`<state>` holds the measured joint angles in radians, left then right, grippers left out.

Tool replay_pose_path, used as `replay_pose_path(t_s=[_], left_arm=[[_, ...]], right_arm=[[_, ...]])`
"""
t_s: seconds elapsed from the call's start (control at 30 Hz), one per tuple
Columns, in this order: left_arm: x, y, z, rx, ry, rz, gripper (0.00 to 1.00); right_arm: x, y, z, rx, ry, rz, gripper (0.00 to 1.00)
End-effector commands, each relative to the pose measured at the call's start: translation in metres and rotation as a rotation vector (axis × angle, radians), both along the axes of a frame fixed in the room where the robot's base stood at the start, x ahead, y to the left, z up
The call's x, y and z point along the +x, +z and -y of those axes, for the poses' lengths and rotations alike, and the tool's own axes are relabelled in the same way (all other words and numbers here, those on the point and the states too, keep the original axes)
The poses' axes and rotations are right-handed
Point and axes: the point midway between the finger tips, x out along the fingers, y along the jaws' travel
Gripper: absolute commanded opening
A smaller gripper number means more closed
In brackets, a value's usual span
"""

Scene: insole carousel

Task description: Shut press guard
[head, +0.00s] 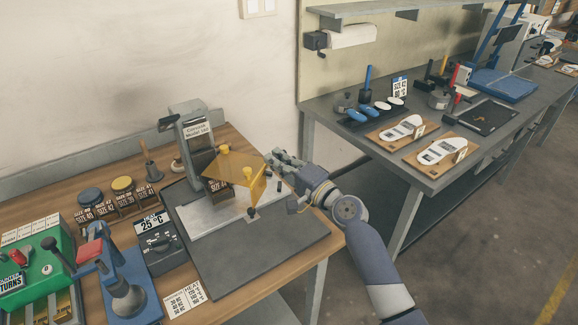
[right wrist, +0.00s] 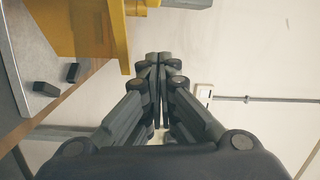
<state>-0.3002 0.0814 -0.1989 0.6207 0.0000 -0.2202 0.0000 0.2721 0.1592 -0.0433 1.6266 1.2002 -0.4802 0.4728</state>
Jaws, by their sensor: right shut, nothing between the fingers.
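The press (head: 193,140) stands upright on a metal plate over a dark mat on the wooden bench. My right gripper (head: 272,158) is shut and empty, close beside the guard's right side. From the head view I cannot tell whether it touches. In the right wrist view the shut fingertips (right wrist: 159,62) are apart from a yellow part of the guard (right wrist: 122,35) at upper left. My left gripper is not in view.
A grey control box (head: 155,245) reading 25 °C stands left of the mat (head: 265,265). A blue lever device (head: 130,285) and a green box (head: 35,265) are further left. A grey bench (head: 440,185) with insoles stands at right. The mat's front is clear.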

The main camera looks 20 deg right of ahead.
Motion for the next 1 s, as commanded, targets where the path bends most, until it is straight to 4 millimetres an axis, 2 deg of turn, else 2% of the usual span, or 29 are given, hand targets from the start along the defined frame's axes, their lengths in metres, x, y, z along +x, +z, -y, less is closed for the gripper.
replay_pose_path(t_s=[0.13,0.2,0.4,1.0], left_arm=[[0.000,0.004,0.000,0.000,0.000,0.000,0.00],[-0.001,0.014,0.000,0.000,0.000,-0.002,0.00],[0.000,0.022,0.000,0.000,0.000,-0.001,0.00],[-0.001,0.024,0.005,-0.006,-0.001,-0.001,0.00]], right_arm=[[0.023,0.003,-0.012,0.001,0.000,0.000,0.00],[0.009,0.001,-0.021,0.002,0.002,-0.004,0.00],[-0.006,-0.003,-0.035,0.001,0.000,0.000,0.00],[-0.010,-0.005,-0.039,0.000,-0.011,-0.001,0.00]])
